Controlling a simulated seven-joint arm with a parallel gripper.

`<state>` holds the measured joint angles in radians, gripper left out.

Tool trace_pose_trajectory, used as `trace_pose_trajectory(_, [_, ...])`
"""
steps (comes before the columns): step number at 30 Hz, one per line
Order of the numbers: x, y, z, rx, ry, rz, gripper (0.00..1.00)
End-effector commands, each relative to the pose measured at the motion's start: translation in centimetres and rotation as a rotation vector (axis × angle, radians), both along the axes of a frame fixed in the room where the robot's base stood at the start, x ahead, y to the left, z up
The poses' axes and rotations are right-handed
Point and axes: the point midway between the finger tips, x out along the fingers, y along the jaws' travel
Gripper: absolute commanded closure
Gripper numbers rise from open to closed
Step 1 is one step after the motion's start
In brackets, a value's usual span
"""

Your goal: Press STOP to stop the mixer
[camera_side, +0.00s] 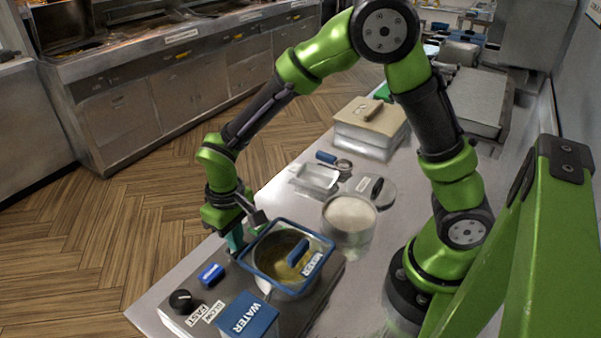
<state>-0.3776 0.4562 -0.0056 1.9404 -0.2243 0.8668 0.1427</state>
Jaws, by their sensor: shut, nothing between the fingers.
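The mixer (262,275) is a clear bowl with a blue-rimmed lid and a blue handle labelled MIXER, with yellowish contents. It stands on a dark grey base (318,290) at the front of the counter. A blue block-shaped control (211,273) and a black round knob (181,301) sit on the base's left side, with a SLOW/FAST label (207,312) beside the knob. My gripper (236,243) is shut and empty, pointing down at the base's back left edge, beside the mixer lid. I cannot make out a STOP marking; the surface under the fingertips is partly hidden.
A blue WATER container (249,318) stands at the front of the base. Behind the mixer are a clear tub of white powder (349,222), a small clear tray (316,178) and a lidded box (371,119). Wooden floor (60,235) lies left of the counter.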

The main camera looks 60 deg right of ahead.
Motion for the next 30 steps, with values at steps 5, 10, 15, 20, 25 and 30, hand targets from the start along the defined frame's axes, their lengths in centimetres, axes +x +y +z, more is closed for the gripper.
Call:
trace_pose_trajectory(5, [0.0,0.0,-0.3,0.000,0.001,0.000,1.00])
trace_pose_trajectory(10, [0.0,0.0,0.0,0.000,0.000,-0.001,1.00])
trace_pose_trajectory(15, [0.0,0.0,1.6,0.002,-0.002,-0.001,1.00])
trace_pose_trajectory(20, [0.1,0.0,3.2,0.001,-0.003,0.000,1.00])
trace_pose_trajectory(25, [0.0,0.0,4.9,0.001,-0.002,-0.001,1.00])
trace_pose_trajectory(30, [0.0,0.0,6.6,0.001,-0.002,0.000,1.00])
